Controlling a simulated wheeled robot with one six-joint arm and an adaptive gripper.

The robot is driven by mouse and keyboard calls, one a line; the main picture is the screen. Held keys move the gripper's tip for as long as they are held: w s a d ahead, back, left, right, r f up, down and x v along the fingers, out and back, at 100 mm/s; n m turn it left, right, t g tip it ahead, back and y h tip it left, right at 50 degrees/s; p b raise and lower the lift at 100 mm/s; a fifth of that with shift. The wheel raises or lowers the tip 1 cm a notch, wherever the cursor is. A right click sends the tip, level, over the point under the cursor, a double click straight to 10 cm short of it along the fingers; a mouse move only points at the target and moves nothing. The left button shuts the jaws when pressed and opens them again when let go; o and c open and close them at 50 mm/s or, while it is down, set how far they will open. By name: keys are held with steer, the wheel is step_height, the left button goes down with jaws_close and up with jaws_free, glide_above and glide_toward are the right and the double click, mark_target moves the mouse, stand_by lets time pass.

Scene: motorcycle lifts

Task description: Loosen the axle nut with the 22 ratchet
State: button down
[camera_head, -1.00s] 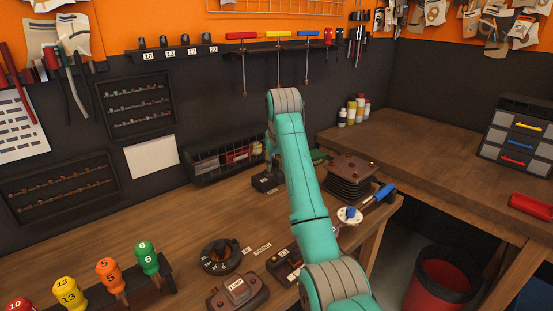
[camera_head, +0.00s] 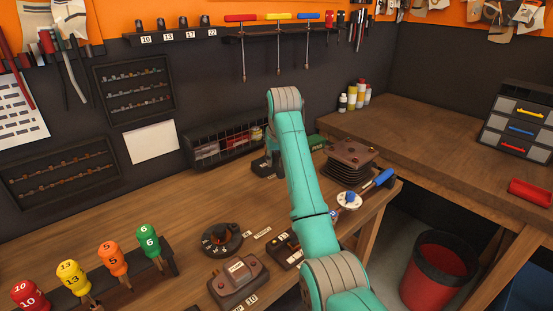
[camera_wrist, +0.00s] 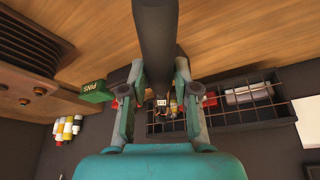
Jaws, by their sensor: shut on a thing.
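My gripper (camera_wrist: 160,72) is shut on a thick dark bar (camera_wrist: 156,35) that runs up out of the wrist view between its fingers. The bar's far end is out of view, and I cannot tell its size or confirm it is the 22 ratchet. A small white tag (camera_wrist: 161,103) shows between the fingers, too small to read. In the head view my arm hides most of the gripper, which is above the wooden bench near the back wall. A wall rack (camera_head: 172,35) has several dark pieces above the labels 10, 13, 17 and 22. I cannot make out the axle nut.
A brown finned block (camera_head: 352,160) and a blue-handled tool (camera_head: 380,180) are right of my arm. A wire basket (camera_head: 220,146) and a green box (camera_head: 316,142) are behind. Numbered handles (camera_head: 113,259) stand front left. A red bin (camera_head: 437,272) is on the floor. The right bench is mostly clear.

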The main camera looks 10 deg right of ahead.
steer(key=shift+f, duration=0.85)
stand_by(2.2)
steer(key=shift+w+d+n+y, duration=0.15)
steer(key=shift+d+n+y, duration=0.15)
steer(key=shift+d+n, duration=0.55)
steer(key=shift+w+d+n+y, duration=0.1)
steer(key=shift+d+n+y, duration=0.35)
steer(key=shift+d, duration=0.7)
steer(key=shift+w+d+n+y, duration=0.2)
steer(key=shift+w+d+n, duration=0.2)
steer(key=shift+d+n, duration=0.45)
steer(key=shift+w+d+n+y, duration=0.15)
steer(key=shift+w+d+n, duration=0.2)
steer(key=shift+d+n, duration=0.5)
steer(key=shift+d, duration=0.1)
steer(key=shift+w+d+n+g+y, duration=0.25)
steer(key=shift+w+d+n, duration=0.4)
steer(key=shift+d, duration=0.1)
steer(key=shift+w+d+n+g+y, duration=0.25)
steer(key=shift+w+d+n, duration=0.25)
steer(key=shift+d+n, duration=0.2)
